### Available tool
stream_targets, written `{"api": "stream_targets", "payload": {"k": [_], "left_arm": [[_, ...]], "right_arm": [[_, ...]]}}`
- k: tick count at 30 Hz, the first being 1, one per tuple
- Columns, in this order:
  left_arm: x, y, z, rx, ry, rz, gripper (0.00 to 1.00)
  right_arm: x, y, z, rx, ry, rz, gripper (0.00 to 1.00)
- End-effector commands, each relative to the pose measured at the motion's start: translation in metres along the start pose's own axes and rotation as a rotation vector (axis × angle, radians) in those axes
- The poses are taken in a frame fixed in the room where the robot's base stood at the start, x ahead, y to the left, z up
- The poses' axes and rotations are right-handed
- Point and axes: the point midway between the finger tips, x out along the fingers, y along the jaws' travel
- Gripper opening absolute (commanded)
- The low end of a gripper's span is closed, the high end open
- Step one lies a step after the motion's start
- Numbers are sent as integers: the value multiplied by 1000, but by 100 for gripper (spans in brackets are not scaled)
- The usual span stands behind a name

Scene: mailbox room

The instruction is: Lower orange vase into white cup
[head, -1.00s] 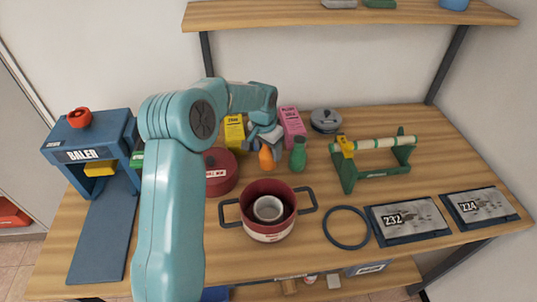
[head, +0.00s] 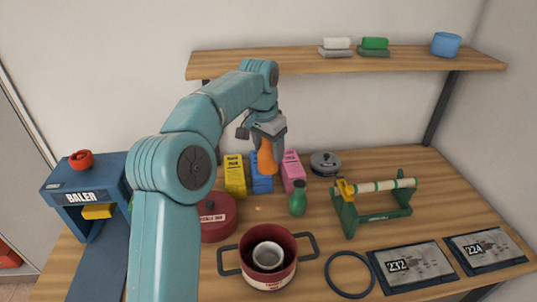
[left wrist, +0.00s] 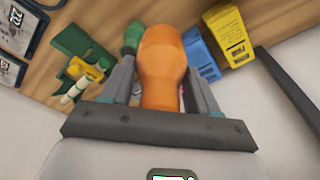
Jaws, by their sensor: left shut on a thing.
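The orange vase (head: 266,158) is held upright by my left gripper (head: 266,140), raised above the table in front of the yellow, blue and pink boxes. The left wrist view also shows the vase (left wrist: 162,70) between the two fingers of the left gripper (left wrist: 160,90). The white cup (head: 268,256) stands inside the red pot (head: 289,272), toward the front of the table and below the vase in the picture. The cup's opening faces up. My right gripper is not in view.
A green bottle (head: 298,198) stands between the vase and the pot's right side. A dark red lidded pot (head: 216,222) is at left of it. A green stand (head: 378,222) with a roller is at right. A shelf (head: 345,65) hangs above. A dark ring (head: 349,275) lies right of the pot.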

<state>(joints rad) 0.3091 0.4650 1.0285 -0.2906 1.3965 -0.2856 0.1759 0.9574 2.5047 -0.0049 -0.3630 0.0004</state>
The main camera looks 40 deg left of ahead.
Motion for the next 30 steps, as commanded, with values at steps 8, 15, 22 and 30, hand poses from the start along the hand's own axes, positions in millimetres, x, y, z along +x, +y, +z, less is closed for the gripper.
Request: {"api": "stream_targets", "payload": {"k": [8,15,22,30], "left_arm": [[-5,28,32,3,6,-1,22],[4,62,73,3,5,0,22],[29,88,107,3,3,-1,22],[59,111,138,1,3,0,22]], "right_arm": [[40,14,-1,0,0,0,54],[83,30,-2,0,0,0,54],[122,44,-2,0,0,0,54],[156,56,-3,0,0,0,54]]}}
